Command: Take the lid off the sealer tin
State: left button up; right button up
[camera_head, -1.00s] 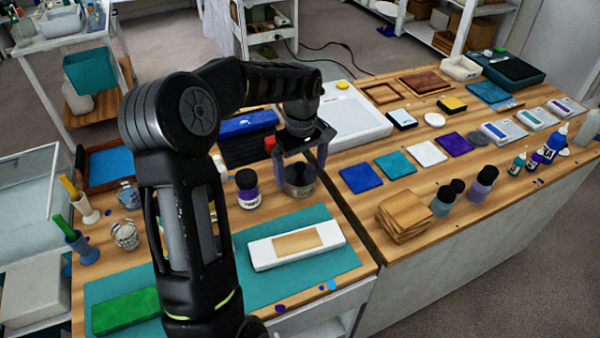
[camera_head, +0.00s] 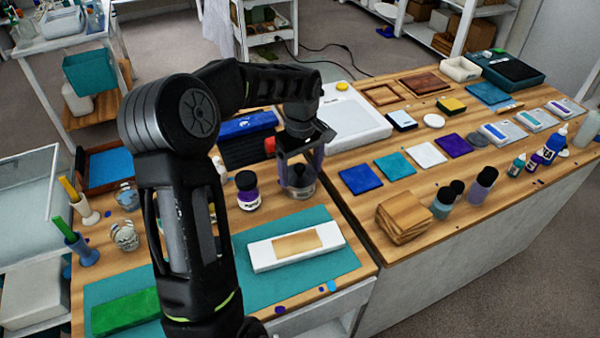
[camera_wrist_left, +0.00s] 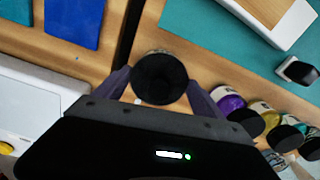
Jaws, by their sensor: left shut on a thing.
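The sealer tin (camera_head: 303,192) is a short grey metallic tin standing upright on the wooden bench, just behind the teal mat. Its dark round lid (camera_wrist_left: 160,77) shows from above in the left wrist view, between the two purple fingers. My left gripper (camera_head: 301,174) points down over the tin and is shut on the lid, one finger on each side. In the head view the fingers partly hide the lid and the tin's upper part. I cannot see a gap between lid and tin. My right gripper is not in view.
A dark-capped bottle with a purple label (camera_head: 248,190) stands close left of the tin. A white block with a wooden panel (camera_head: 268,250) lies on the teal mat (camera_head: 335,268) in front.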

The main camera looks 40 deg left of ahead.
aim_at(301, 167)
pick_arm(q)
jog(key=shift+r, duration=0.1)
notch_tip(301, 167, up, 10)
jog(key=shift+f+b, duration=0.1)
jog(key=shift+b, duration=0.35)
dwell(0.7)
